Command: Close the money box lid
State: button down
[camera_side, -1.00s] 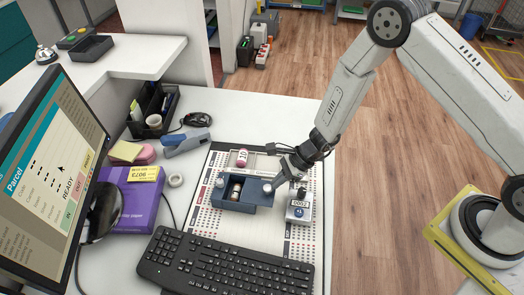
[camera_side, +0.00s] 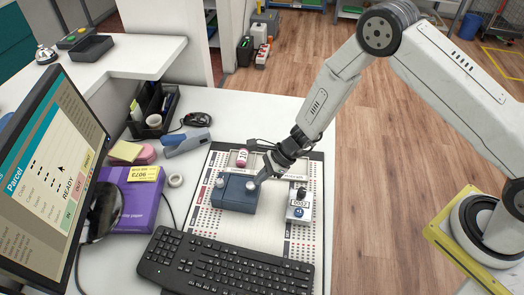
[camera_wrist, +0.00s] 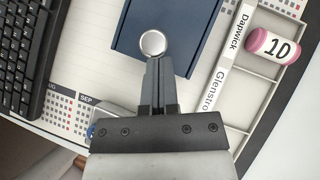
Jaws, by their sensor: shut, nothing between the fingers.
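The money box (camera_side: 233,204) is a blue-grey box on the printed desk mat. Its flat lid (camera_side: 236,190) lies over the box, and the inside is hidden.
A grey numbered stamp (camera_side: 299,207) stands right of the box.

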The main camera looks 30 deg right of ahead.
jog(key=shift+s+d, duration=0.2)
jog(key=shift+d, duration=0.3)
jog(key=d+f+v, duration=0.1)
jog(key=v, duration=1.1)
jog(key=shift+s+d, duration=0.2)
jog(key=shift+s, duration=0.15)
jog(key=s+d+r+n+h, duration=0.3)
jog(key=s+r+n, duration=0.3)
jog(key=n, duration=0.4)
jog(key=s+d+r+n+h, duration=0.4)
jog(key=s+r+n, duration=0.3)
jog(key=n, duration=0.4)
jog(key=shift+s+d+n+h, duration=0.3)
jog(key=shift+s+d, duration=0.05)
jog(key=shift+d, duration=0.05)
jog(key=shift+r, duration=0.1)
